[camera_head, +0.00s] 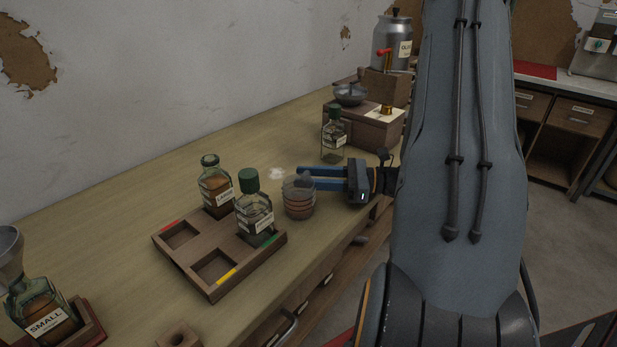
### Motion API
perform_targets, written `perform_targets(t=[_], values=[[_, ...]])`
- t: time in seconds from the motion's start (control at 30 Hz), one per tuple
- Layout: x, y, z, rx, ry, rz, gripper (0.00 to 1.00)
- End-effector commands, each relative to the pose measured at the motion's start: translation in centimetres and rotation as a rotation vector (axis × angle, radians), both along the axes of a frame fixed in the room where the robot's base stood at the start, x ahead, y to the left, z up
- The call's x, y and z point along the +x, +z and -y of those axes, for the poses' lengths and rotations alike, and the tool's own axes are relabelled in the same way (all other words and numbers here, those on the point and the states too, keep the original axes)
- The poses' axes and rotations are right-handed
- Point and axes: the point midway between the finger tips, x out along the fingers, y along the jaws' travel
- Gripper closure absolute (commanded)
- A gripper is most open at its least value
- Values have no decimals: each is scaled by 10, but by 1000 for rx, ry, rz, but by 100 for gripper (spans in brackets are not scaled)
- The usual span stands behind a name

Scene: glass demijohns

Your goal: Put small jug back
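A jug labelled "SMALL" (43,318) stands at the lower left with a metal funnel (10,250) at its neck. It sits in a reddish wooden holder (92,330), partly cut off by the picture edge. A wooden tray (190,268) with red, yellow and green marks holds an amber-filled jug (215,190) at the back and a green-capped jug (254,215) at the green mark. My gripper (304,178) has blue fingers with a narrow gap between them. Its tips are at the top of a ribbed brown stack (299,200); I cannot tell whether they grip anything.
Another green-capped jug (334,136) stands behind my gripper. A wooden box (362,126) with a metal bowl and a metal canister (391,44) are at the back. A small wooden block (179,336) lies at the front.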

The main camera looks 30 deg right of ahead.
Motion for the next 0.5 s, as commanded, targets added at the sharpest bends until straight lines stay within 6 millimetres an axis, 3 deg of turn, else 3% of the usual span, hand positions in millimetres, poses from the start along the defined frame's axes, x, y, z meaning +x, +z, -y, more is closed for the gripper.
perform_targets(t=[0.2, 0.5], values=[[0, -1, 0, -1, 0, 1, 69], [-38, -1, 55, -2, -6, 1, 69]])
